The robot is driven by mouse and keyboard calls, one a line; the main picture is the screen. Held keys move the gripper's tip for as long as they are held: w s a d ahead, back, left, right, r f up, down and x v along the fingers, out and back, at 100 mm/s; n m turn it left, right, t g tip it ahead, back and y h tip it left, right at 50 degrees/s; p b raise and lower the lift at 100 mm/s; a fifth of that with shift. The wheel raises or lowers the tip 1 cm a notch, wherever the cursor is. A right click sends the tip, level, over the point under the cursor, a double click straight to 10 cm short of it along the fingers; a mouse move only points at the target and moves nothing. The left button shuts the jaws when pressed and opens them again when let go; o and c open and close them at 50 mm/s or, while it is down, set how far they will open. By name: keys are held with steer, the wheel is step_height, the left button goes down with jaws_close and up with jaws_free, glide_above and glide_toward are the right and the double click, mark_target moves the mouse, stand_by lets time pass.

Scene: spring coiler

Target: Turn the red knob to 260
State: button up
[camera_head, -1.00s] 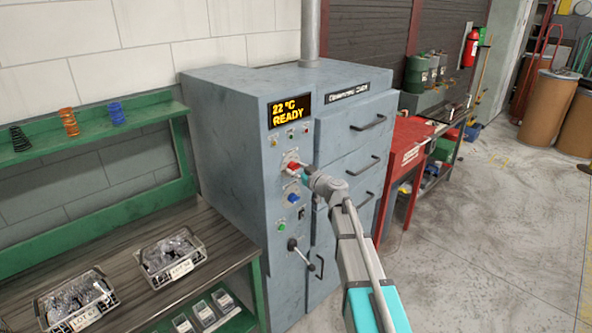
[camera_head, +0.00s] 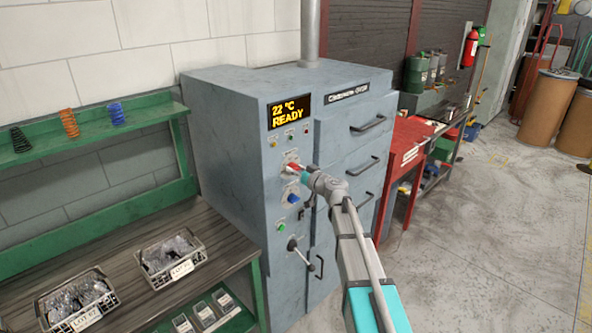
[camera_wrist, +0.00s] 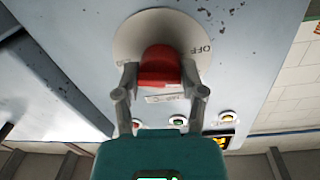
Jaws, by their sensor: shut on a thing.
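The red knob (camera_head: 292,169) sits on the front panel of the blue-grey oven cabinet (camera_head: 229,150). In the wrist view the red knob (camera_wrist: 159,66) stands in front of a pale round dial plate (camera_wrist: 187,27) with OFF printed at its right. My gripper (camera_head: 304,173) reaches the panel from the right. In the wrist view my gripper (camera_wrist: 160,78) has one finger on each side of the knob and is shut on it. The dial's numbers cannot be read. The display (camera_head: 289,110) shows 22 °C and READY.
A blue knob (camera_head: 292,198) lies just below the red one, with a green button (camera_head: 281,227) and a black-knobbed lever (camera_head: 297,248) lower down. Door handles (camera_head: 361,160) stick out to the right. A green bench (camera_head: 130,238) with bins stands left.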

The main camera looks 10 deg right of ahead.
steer(key=m, duration=0.6)
steer(key=shift+w+g, duration=0.1)
steer(key=shift+g, duration=0.3)
steer(key=m, duration=0.6)
steer(key=shift+y+p, duration=0.3)
steer(key=shift+p, duration=0.05)
steer(key=m, duration=0.6)
steer(key=shift+w+d+g+y, duration=0.1)
steer(key=shift+g+y, duration=0.2)
steer(key=m, duration=0.5)
steer(key=shift+m+b, duration=0.35)
steer(key=shift+m, duration=0.05)
steer(key=o, duration=1.1)
